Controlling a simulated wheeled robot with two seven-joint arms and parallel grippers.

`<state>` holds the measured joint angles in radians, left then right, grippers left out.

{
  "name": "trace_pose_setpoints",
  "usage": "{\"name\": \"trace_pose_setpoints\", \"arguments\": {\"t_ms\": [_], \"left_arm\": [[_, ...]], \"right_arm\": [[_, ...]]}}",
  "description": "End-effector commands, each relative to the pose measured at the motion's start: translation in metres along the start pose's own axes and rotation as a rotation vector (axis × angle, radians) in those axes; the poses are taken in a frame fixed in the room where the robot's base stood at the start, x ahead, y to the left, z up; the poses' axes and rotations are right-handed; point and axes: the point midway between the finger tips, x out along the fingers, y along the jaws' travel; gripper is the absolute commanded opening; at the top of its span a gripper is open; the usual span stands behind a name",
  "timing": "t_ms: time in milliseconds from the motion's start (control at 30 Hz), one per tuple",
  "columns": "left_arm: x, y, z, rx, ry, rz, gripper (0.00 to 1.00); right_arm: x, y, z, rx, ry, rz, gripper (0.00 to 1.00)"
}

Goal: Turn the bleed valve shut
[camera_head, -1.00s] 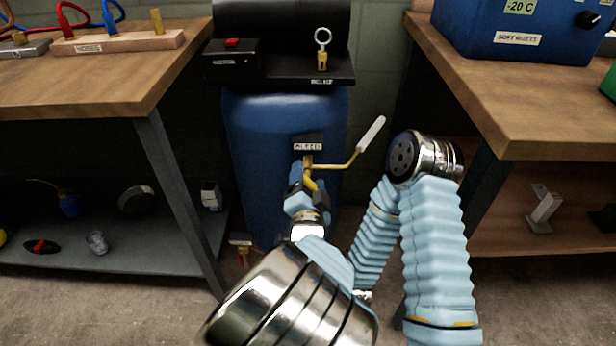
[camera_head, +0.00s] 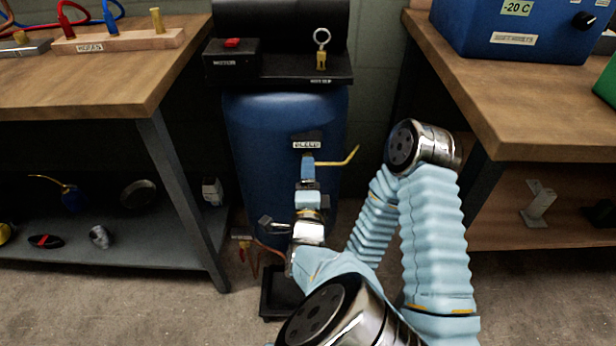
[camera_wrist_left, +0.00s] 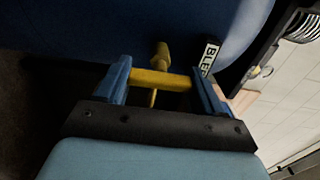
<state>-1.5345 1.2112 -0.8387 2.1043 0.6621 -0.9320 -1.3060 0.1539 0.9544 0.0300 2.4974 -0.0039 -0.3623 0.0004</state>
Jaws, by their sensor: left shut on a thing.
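The bleed valve (camera_head: 335,163) is a yellow fitting with a bent yellow lever on the front of the blue tank (camera_head: 255,150), below the BLEED label (camera_head: 307,145). My left gripper (camera_head: 307,160) is at the valve body, just under the label. In the left wrist view, the valve's yellow crossbar (camera_wrist_left: 160,80) spans between the two blue fingers of my left gripper (camera_wrist_left: 162,84), which is shut on it. A yellow stem sticks out beyond the bar. The gripper hides part of the valve in the head view. My right gripper is out of view.
Wooden benches stand left (camera_head: 90,85) and right (camera_head: 510,110) of the tank. The black top plate (camera_head: 285,75) carries a switch box (camera_head: 232,65) and a ring-topped pin (camera_head: 321,50). A lower shelf (camera_head: 120,255) holds small tools.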

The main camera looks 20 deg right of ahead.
Motion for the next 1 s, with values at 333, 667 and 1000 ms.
{"name": "trace_pose_setpoints", "arguments": {"t_ms": [333, 667, 1000], "left_arm": [[-0.0005, 0.0009, -0.0019, 0.025, 0.004, 0.002, 0.38], [-0.0005, 0.0009, -0.0019, 0.024, 0.004, 0.001, 0.88], [0.0001, 0.0006, -0.0005, 0.022, 0.002, 0.001, 0.94]], "right_arm": [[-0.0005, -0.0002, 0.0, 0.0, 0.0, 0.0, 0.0], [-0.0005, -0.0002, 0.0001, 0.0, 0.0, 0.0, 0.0], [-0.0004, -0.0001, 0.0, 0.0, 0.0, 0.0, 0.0]]}}
